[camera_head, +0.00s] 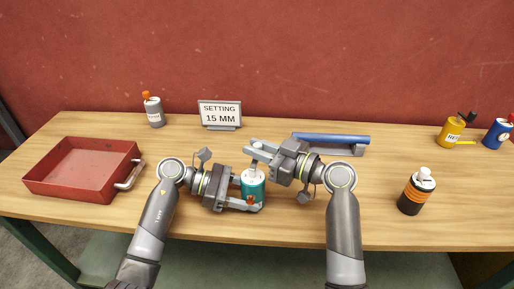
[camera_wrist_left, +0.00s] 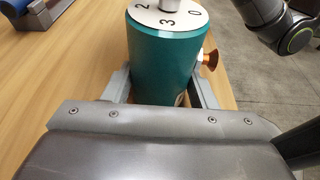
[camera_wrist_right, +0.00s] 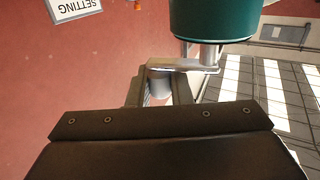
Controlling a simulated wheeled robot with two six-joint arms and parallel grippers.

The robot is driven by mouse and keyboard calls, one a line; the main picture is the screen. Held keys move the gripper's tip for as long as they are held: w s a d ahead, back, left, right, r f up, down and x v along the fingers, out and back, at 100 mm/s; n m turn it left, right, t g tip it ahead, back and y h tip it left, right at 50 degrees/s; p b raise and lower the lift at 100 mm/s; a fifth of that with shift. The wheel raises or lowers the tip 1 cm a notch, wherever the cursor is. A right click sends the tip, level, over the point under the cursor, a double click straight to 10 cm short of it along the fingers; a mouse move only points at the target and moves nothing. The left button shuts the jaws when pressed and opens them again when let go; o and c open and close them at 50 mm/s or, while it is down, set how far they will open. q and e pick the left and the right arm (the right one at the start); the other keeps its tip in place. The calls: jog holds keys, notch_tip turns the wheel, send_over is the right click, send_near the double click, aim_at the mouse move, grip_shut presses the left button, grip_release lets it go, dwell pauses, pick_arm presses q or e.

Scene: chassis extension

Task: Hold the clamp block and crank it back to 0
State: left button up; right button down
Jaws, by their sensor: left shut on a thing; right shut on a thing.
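The clamp block (camera_head: 255,190) is a teal upright cylinder at the front middle of the table. In the left wrist view the block (camera_wrist_left: 164,65) has a white numbered top (camera_wrist_left: 170,17), with 2, 3 and 0 readable, and an orange-brown knob (camera_wrist_left: 208,60) on its side. My left gripper (camera_head: 251,192) is shut around its body. The crank (camera_wrist_right: 182,65) shows in the right wrist view as a grey arm with a short round handle. My right gripper (camera_wrist_right: 162,92) is shut on that handle; in the head view this gripper (camera_head: 256,152) is just behind the block.
A sign (camera_head: 220,114) reads "SETTING 15 MM". A red tray (camera_head: 123,173) is at left, and a grey bottle (camera_head: 154,113) behind it. A blue-handled bar (camera_head: 332,138) lies behind my right arm. A black-orange bottle (camera_head: 411,199) and yellow (camera_head: 451,132) and blue (camera_head: 494,135) containers stand right.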

jog(key=c, duration=1.3)
grip_release()
jog(key=shift+c, duration=0.2)
jog(key=v, duration=1.2)
